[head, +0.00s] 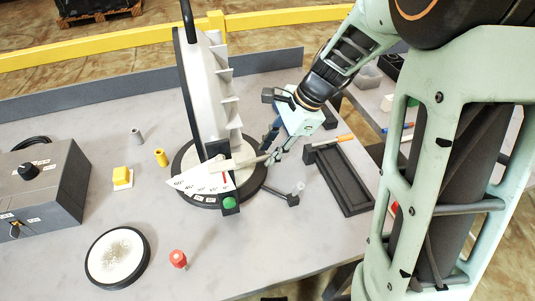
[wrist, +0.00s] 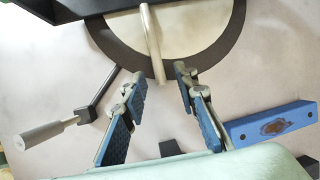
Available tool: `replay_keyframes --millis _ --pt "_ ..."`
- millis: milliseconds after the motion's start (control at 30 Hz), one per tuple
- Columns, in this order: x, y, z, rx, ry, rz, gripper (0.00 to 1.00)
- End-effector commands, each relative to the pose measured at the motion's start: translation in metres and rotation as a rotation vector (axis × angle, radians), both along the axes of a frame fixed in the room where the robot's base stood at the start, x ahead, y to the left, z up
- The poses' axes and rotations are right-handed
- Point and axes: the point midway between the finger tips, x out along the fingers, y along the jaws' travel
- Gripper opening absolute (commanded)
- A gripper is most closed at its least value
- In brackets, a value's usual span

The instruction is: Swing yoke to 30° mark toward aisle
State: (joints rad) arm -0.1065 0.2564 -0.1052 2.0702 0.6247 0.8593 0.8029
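The light tower's yoke (head: 215,150) stands on a round black-rimmed base (head: 255,186) and carries a tall white finned lamp head (head: 210,90). A white angle scale (head: 200,184) runs from 0° to 60°; a red pointer (head: 224,179) sits near the 0° mark. A pale bar (head: 243,162) sticks out from the yoke toward my gripper (head: 270,147). In the wrist view, my gripper (wrist: 160,72) is open, and the bar (wrist: 152,45) ends between its fingertips, with gaps visible on both sides. A black lever with a grey handle (wrist: 48,132) juts from the base.
A black tray (head: 343,180) lies right of the base. A control box (head: 45,190), yellow block (head: 122,176), small yellow and grey cylinders, a round lens (head: 117,257) and a red knob (head: 178,258) are on the table. A yellow rail (head: 130,38) runs behind.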

Motion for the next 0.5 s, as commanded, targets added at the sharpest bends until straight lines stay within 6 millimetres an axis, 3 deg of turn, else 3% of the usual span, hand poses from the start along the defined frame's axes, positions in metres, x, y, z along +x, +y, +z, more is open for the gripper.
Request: replay_keyframes --millis 200,500 --pt "0.0008 0.0068 -0.0148 0.000 0.000 -0.001 0.27" --pt "0.0009 0.0070 -0.0154 -0.001 -0.001 -0.001 0.24"
